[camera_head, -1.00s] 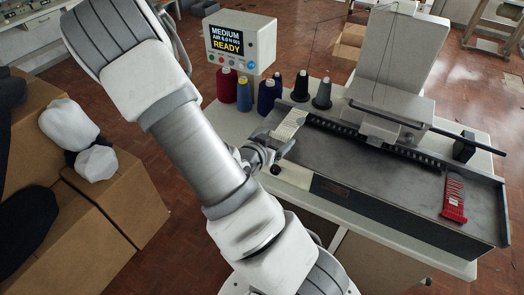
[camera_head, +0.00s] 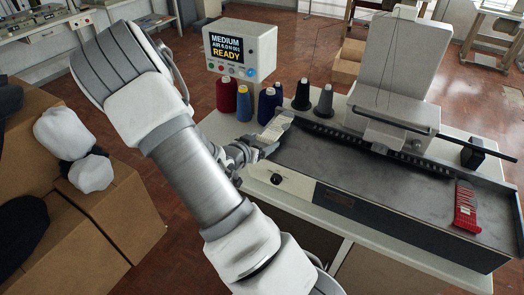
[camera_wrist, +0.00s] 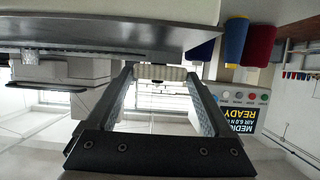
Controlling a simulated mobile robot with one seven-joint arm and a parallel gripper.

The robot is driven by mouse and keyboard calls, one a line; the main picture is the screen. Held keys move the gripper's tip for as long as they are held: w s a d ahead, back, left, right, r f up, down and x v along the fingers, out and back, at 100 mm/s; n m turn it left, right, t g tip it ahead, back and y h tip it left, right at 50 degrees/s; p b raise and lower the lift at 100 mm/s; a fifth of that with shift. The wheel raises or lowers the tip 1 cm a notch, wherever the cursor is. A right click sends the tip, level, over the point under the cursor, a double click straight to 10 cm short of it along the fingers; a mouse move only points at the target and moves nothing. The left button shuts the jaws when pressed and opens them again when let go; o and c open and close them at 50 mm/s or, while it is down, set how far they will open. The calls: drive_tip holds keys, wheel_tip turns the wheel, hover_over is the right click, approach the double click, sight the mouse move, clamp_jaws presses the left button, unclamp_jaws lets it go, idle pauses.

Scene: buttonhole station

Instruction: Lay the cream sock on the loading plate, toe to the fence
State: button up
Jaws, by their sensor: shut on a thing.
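The cream sock (camera_head: 275,129) is a pale, ribbed piece at the left end of the machine in the head view. My gripper (camera_head: 255,148) is shut on it; my arm comes in from the left and partly hides the grip. In the wrist view the cream sock (camera_wrist: 160,72) shows between the two fingertips of my gripper (camera_wrist: 160,76). The grey loading plate (camera_head: 375,185) runs to the right of the sock. The dark toothed fence (camera_head: 385,150) runs along its back edge. I cannot tell whether the sock touches the plate.
A red piece with grey stripes (camera_head: 466,207) lies at the plate's right end. Several thread cones, one of them red (camera_head: 226,95), stand behind the sock. The control box (camera_head: 240,48) reads READY. Cardboard boxes (camera_head: 110,225) with socks stand at left. The plate's middle is clear.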

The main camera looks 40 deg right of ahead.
drive_tip(key=shift+f, duration=1.85)
drive_tip(key=shift+f+b, duration=0.2)
drive_tip(key=shift+b, duration=0.2)
drive_tip(key=o, duration=1.1)
drive_tip(key=shift+r, duration=0.1)
